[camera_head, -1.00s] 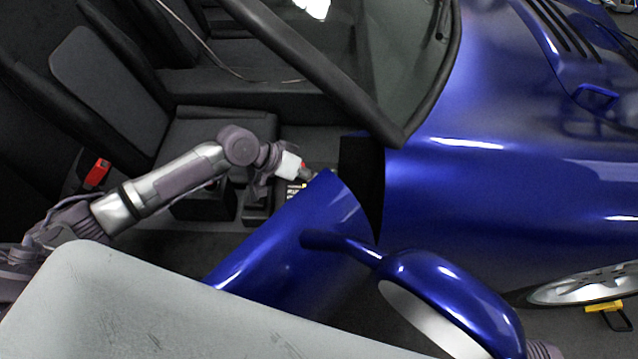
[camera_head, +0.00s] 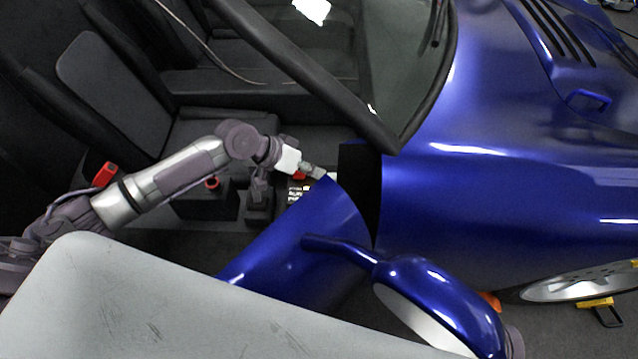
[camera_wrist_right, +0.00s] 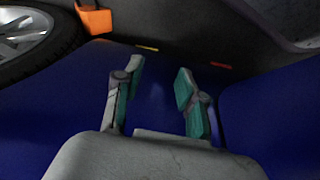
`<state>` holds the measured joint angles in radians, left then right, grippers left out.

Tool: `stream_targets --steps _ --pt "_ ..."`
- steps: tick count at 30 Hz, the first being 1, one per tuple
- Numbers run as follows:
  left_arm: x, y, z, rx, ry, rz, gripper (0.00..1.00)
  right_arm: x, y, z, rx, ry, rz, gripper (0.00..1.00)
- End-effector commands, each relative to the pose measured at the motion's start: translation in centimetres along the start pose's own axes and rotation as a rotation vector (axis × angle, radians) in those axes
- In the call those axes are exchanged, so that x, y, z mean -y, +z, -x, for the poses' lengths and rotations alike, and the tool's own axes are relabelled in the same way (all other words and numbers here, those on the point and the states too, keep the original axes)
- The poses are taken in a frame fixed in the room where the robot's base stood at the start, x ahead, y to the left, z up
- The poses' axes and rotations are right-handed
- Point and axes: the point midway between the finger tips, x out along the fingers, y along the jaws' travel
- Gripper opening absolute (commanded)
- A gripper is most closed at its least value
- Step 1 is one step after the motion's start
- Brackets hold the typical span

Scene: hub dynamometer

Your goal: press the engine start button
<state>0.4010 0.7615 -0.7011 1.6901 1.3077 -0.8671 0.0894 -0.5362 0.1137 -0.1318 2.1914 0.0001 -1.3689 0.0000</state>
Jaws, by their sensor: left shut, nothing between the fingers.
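My left arm reaches through the door opening of the blue car, and the left gripper (camera_head: 318,173) is shut and empty near the dashboard area, just above the blue door's edge. A small red part (camera_head: 299,176) shows right beside the gripper, and a dark panel with white markings (camera_head: 298,193) lies just below it. I cannot tell whether either is the engine start button or whether the fingertips touch anything. My right gripper (camera_wrist_right: 158,80) is open with nothing between its fingers in the right wrist view.
The blue door (camera_head: 300,235) and its mirror (camera_head: 440,295) stand close below the left gripper. The windscreen pillar (camera_head: 310,70) slopes above it. A red ring (camera_head: 212,183) sits on the centre console. An orange object (camera_wrist_right: 93,18) is by the wheel in the right wrist view.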

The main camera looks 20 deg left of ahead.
Motion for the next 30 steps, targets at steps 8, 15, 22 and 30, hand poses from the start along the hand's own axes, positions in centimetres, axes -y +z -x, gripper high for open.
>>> stream_targets --steps 8,15,22,30 --pt "-0.5 -0.5 0.7 0.000 0.000 0.000 0.00 0.2 0.7 -2.7 0.017 -0.003 0.002 0.40" --pt "-0.8 -0.8 1.1 0.000 0.000 0.000 0.00 0.3 1.5 -4.9 0.029 -0.005 0.005 0.40" --pt "-1.2 -1.1 1.6 0.000 0.000 0.000 0.00 0.4 2.5 -6.9 0.041 -0.007 0.007 0.40" --pt "-1.2 -1.2 1.6 0.000 0.000 0.000 0.00 0.4 2.9 -7.8 0.044 -0.008 0.007 0.40"
